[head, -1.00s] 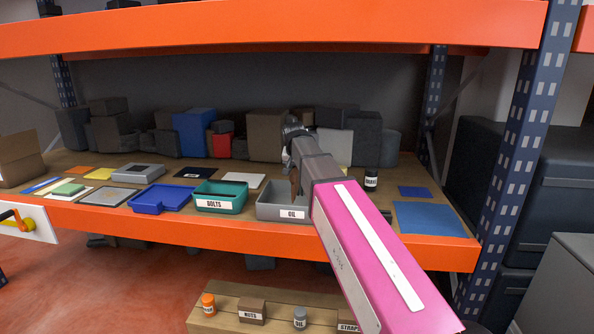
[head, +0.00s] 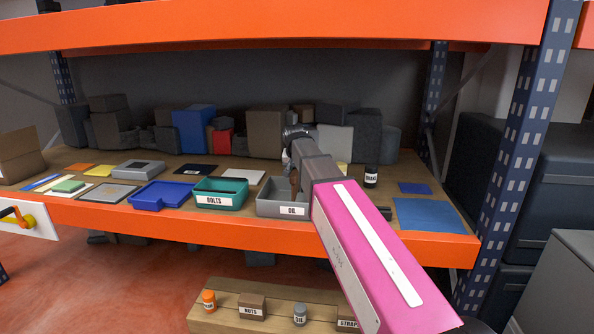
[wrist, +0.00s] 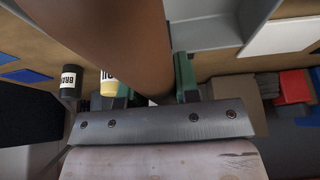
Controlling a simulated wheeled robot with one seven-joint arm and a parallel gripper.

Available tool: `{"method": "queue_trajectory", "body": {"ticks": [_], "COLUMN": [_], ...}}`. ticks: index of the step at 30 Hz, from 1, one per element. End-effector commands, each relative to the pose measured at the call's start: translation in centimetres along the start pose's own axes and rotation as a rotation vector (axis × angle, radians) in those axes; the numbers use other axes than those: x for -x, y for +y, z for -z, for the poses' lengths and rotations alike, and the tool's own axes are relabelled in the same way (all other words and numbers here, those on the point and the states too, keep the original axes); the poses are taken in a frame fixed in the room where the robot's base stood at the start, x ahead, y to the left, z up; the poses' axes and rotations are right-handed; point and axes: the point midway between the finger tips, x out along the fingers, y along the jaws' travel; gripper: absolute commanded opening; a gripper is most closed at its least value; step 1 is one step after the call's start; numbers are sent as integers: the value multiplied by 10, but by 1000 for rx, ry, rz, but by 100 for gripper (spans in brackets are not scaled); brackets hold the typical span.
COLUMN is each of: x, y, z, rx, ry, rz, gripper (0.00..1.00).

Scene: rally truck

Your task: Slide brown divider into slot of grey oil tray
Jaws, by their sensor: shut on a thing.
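The grey oil tray (head: 262,208), with an OIL label on its front, sits at the shelf's front edge. It shows in part at the top of the wrist view (wrist: 207,36). My gripper (wrist: 156,84) is shut on the brown divider (wrist: 105,35), which runs between its green fingers in the wrist view. In the head view a narrow strip of the divider (head: 294,182) shows over the tray, beside my arm. My arm hides the tray's right side and most of the gripper. I cannot tell whether the divider is in the slot.
A teal BOLTS tray (head: 243,201) stands just left of the oil tray, with a blue tray (head: 146,206) beyond it. Dark boxes line the back, and an orange beam (head: 250,23) crosses above.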

Motion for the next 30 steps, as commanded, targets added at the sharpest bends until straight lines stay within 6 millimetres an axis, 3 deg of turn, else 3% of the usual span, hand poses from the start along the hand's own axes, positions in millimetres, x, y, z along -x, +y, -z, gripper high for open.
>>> {"method": "queue_trajectory", "body": {"ticks": [30], "x": [-20], "y": [0], "z": [-8], "rx": [0], "ry": [0], "rz": [0], "gripper": [0]}}
